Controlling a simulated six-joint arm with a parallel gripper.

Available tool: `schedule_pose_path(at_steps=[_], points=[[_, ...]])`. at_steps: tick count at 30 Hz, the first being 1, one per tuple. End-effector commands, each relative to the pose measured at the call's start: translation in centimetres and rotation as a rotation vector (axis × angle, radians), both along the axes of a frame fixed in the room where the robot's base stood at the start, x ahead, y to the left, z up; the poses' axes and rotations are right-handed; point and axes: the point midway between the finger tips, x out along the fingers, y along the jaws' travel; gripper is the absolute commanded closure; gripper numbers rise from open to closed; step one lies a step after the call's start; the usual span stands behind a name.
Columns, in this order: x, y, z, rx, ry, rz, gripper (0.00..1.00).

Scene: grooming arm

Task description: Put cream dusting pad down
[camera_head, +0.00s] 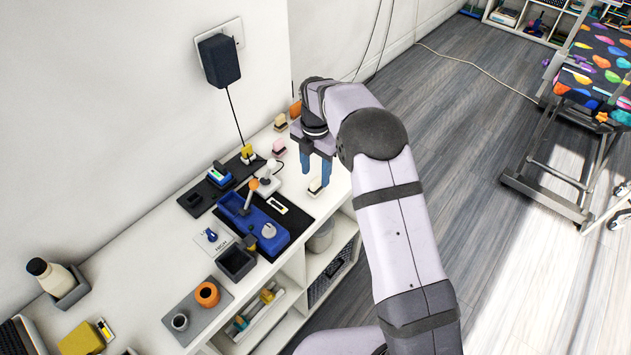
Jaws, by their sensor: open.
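A pink block (279,147), a cream-topped block (280,122) and an orange block (295,109) stand along the wall behind my gripper. A blue tray (252,216) lies left on a black mat. An open shelf (328,262) is below.

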Motion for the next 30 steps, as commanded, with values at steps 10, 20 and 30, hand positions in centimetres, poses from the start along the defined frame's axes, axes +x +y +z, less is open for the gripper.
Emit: schedule_pose_path(at_steps=[10, 20, 30], points=[[0.1, 0.0, 5.5, 0.000, -0.003, 0.000, 0.55], [0.0, 0.0, 7.0, 0.000, 0.001, 0.000, 0.55], [-1.2, -0.8, 7.5, 0.000, 0.000, -0.141, 0.55]])
